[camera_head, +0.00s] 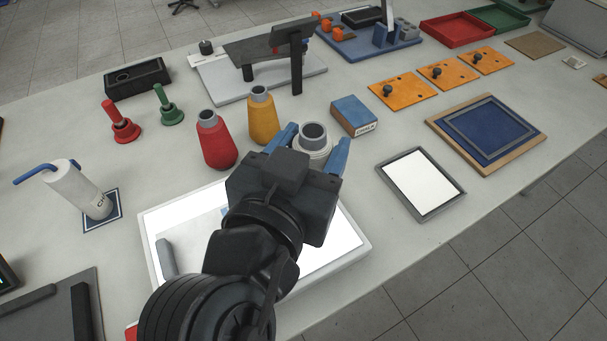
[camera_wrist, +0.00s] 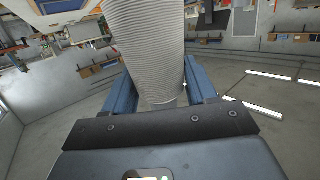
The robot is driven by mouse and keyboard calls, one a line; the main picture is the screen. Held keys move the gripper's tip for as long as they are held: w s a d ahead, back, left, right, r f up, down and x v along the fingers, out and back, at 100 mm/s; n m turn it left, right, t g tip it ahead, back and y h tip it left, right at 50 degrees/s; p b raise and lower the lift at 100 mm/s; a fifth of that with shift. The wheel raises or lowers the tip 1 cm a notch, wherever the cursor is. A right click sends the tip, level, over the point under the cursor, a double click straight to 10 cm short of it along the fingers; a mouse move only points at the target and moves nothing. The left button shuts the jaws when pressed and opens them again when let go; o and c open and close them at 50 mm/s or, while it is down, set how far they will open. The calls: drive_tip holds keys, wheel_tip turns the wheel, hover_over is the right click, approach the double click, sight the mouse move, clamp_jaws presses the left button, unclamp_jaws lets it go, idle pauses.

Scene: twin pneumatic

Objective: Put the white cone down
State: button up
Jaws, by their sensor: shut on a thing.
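The white cone (camera_head: 314,135) is between the blue fingers of my gripper (camera_head: 312,146) in the head view, near the far right corner of a white-topped panel. In the wrist view, the ribbed, thread-wound side of the white cone (camera_wrist: 148,45) fills the space between the two blue fingers (camera_wrist: 155,88). My gripper is shut on it. My gripper body hides the cone's lower part in the head view, so I cannot tell whether its base touches anything.
A red cone (camera_head: 216,143) and a yellow cone (camera_head: 263,118) stand just left of the held cone. A blue-topped box (camera_head: 354,115) is close on its right. The white panel (camera_head: 349,232) lies beneath my arm. A grey-framed white tray (camera_head: 420,184) lies further right.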

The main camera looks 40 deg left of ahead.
drive_tip(key=shift+a+f, duration=0.35)
drive_tip(key=shift+a, duration=0.25)
drive_tip(key=shift+f+b, duration=1.4)
drive_tip(key=shift+f, duration=0.55)
drive_tip(key=shift+f, duration=0.1)
drive_tip(key=shift+f, duration=0.1)
drive_tip(key=o, duration=1.1)
drive_tip(key=shift+o, duration=0.2)
drive_tip(key=shift+r, duration=0.25)
drive_tip(key=b+v, duration=0.1)
drive_tip(key=v, duration=1.1)
drive_tip(key=shift+b, duration=0.4)
